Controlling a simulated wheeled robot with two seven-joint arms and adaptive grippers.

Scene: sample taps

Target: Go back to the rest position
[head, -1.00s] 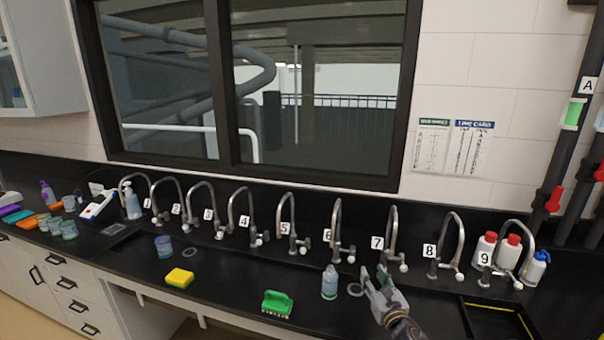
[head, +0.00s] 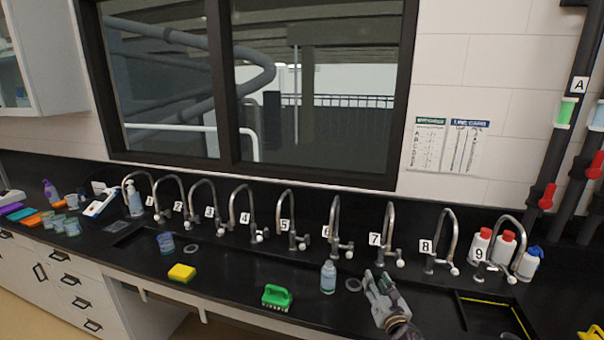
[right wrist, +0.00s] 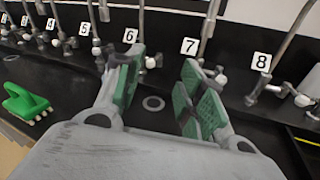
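My right gripper (head: 375,284) is over the black counter in front of tap 7 (head: 388,235). In the right wrist view its two green-padded fingers (right wrist: 160,92) stand apart with nothing between them. Only a grey ring (right wrist: 153,103) on the counter shows behind the gap. A small labelled bottle (head: 328,278) stands upright on the counter just left of the gripper, apart from it in the head view. My left gripper is not in the head view.
A row of numbered taps lines the back of the counter. A green brush (head: 277,297), a yellow sponge (head: 182,273) and a blue-grey cup (head: 165,242) lie to the left. White red-capped bottles (head: 480,245) stand at the right, behind a yellow-edged black tray (head: 493,303).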

